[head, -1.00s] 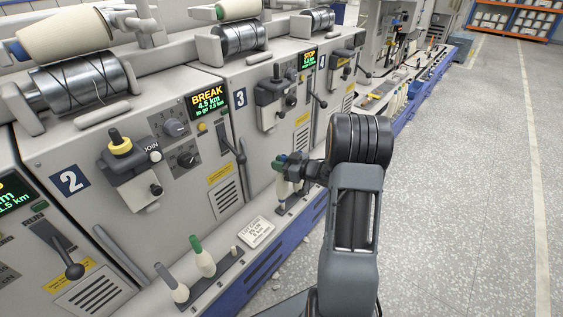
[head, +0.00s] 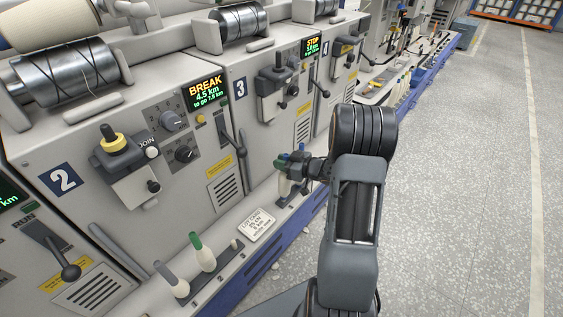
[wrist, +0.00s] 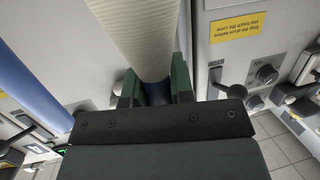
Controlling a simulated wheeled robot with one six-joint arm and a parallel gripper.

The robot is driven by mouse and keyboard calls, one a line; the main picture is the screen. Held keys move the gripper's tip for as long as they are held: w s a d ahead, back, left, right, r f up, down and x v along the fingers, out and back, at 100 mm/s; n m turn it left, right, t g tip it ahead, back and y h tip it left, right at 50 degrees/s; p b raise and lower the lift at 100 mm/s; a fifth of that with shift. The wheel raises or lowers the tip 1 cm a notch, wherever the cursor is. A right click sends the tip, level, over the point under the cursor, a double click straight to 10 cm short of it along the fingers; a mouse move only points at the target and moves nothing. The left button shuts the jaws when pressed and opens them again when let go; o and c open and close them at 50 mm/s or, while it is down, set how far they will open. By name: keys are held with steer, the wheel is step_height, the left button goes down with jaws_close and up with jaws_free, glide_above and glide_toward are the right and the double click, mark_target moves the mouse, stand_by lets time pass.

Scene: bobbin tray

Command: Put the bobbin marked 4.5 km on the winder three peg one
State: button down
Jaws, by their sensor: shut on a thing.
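My gripper (head: 299,163) is shut on a cream bobbin with a blue end. In the wrist view the bobbin (wrist: 145,38) is between the green finger pads (wrist: 156,88), its cream body widening away from them. In the head view its cream body (head: 284,187) is partly hidden by my gripper, low in front of winder three (head: 265,125), which bears the number 3 plate. I cannot tell whether it touches the ledge or a peg there. No length mark on it is readable. Winder three's display (head: 313,46) reads STOP; its smaller lines are unclear.
Winder two (head: 110,225) shows BREAK, 4.5 km on its display (head: 207,91). On its ledge stand a grey-topped bobbin (head: 173,281), a green-topped bobbin (head: 203,255) and a short peg (head: 236,244). A lot card (head: 257,225) lies beside them. The floor at right is clear.

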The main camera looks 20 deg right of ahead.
steer(key=shift+r+p, duration=0.6)
steer(key=shift+r, duration=0.2)
steer(key=shift+r+p, duration=0.2)
steer(key=shift+p, duration=0.25)
stand_by(0.7)
steer(key=shift+r+p, duration=0.5)
steer(key=shift+r, duration=0.05)
stand_by(0.7)
